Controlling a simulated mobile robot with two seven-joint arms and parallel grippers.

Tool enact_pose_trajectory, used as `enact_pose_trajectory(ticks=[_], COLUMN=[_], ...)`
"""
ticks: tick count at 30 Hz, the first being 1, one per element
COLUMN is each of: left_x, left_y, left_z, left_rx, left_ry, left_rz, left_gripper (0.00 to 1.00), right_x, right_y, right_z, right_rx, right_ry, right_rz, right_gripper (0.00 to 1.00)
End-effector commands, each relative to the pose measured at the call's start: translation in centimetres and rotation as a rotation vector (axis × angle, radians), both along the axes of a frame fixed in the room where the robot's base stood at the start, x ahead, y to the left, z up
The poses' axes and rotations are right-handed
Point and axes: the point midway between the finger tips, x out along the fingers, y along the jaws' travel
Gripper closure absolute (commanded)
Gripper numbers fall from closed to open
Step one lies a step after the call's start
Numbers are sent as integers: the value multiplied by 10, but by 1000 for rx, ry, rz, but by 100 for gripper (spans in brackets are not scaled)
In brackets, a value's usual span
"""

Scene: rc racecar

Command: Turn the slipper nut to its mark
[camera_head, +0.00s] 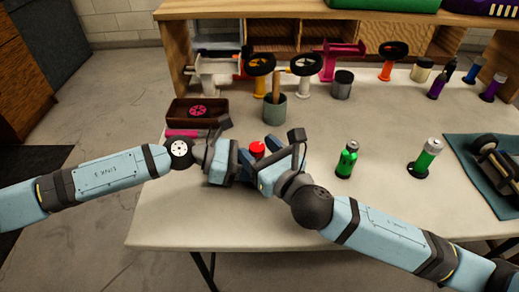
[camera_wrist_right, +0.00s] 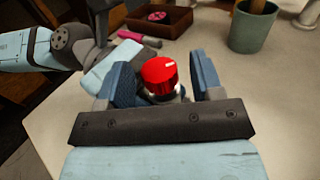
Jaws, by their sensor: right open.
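The slipper nut is a red round knob (camera_head: 257,149) near the middle of the table. In the right wrist view the red knob (camera_wrist_right: 160,77) shows a short white line on its top, toward the right, and a metallic part below it. My right gripper (camera_head: 270,160) is open, with one blue finger pad on each side of the knob; gaps show beside it. My left gripper (camera_head: 220,156) is just left of the knob, and its fingers are partly hidden, so its jaw state is unclear. The matching mark and whatever bears the knob are hidden by the grippers.
A dark brown tray (camera_head: 183,118) with a pink wheel stands behind my left gripper. A grey-green cup (camera_head: 275,112) is behind the knob. Green bottles (camera_head: 346,161) stand to the right, and a blue-green mat (camera_head: 463,148) lies at the far right. Wooden shelving (camera_head: 175,50) lines the back.

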Motion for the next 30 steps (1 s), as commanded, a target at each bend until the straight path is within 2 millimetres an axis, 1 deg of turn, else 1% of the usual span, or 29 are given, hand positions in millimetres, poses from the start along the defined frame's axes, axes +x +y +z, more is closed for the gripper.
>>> enact_pose_trajectory(ticks=[2, 3, 5, 6, 8, 9, 14, 17, 24, 30], left_x=[0, 0, 0, 0, 0, 0, 0, 0, 0, 0], left_y=[0, 0, 0, 0, 0, 0, 0, 0, 0, 0], left_z=[0, 0, 0, 0, 0, 0, 0, 0, 0, 0], left_rx=[0, 0, 0, 0, 0, 0, 0, 0, 0, 0], left_ry=[0, 0, 0, 0, 0, 0, 0, 0, 0, 0], left_rz=[0, 0, 0, 0, 0, 0, 0, 0, -1, -1], left_gripper=[86, 86, 86, 86, 86, 86, 86, 86, 86, 86], right_x=[0, 0, 0, 0, 0, 0, -1, -2, -2, -2], right_y=[0, 0, 0, 0, 0, 0, 1, 3, 5, 4], right_z=[0, 0, 0, 0, 0, 0, 0, -1, -1, -1], right_rx=[0, 0, 0, 0, 0, 0, 2, 3, 3, 0], right_ry=[0, 0, 0, 0, 0, 0, 1, 3, 3, 1], right_rz=[0, 0, 0, 0, 0, 0, -26, -103, -346, -419], right_gripper=[40, 49, 63, 72, 86, 89, 90, 90, 90, 90])
